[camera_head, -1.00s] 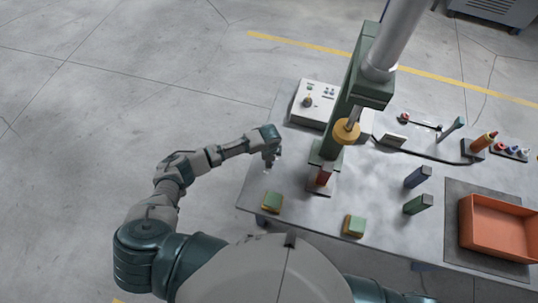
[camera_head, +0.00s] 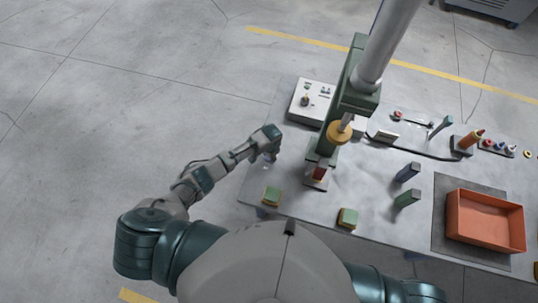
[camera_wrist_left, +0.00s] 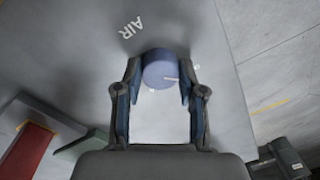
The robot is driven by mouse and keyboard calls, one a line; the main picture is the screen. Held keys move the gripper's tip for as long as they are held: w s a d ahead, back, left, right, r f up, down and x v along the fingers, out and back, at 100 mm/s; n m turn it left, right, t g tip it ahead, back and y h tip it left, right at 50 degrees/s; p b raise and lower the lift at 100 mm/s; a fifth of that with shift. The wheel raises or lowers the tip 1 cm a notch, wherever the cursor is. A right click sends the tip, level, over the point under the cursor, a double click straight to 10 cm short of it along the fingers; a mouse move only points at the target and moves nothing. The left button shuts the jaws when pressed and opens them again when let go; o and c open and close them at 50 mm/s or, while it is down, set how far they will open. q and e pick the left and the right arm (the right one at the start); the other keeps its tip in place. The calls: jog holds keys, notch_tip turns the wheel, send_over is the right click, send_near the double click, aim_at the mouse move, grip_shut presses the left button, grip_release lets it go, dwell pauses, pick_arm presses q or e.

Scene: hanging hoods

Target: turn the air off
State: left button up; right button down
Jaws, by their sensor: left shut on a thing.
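A round blue knob (camera_wrist_left: 160,72) with a pale pointer line stands on the grey table top beside the white letters AIR (camera_wrist_left: 131,27), seen in the left wrist view. The pointer line points to the right of that picture. My left gripper (camera_wrist_left: 160,78) has a finger on each side of the knob and is shut on it. In the head view my left gripper (camera_head: 271,156) is low over the table's left edge and mostly hides the knob. My right gripper is out of view.
A green press (camera_head: 350,92) with a yellow collar stands right of my left gripper. A white control box (camera_head: 312,100) is behind it. An orange bin (camera_head: 485,222) sits at the right.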

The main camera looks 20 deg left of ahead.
pick_arm(q)
jog(key=shift+w+r, duration=0.1)
jog(key=shift+w, duration=0.05)
dwell(0.4)
jog(key=o, duration=1.1)
jog(key=shift+o, duration=0.2)
jog(key=shift+d, duration=0.1)
notch_tip(320, 180, up, 12)
jog(key=shift+d, duration=0.3)
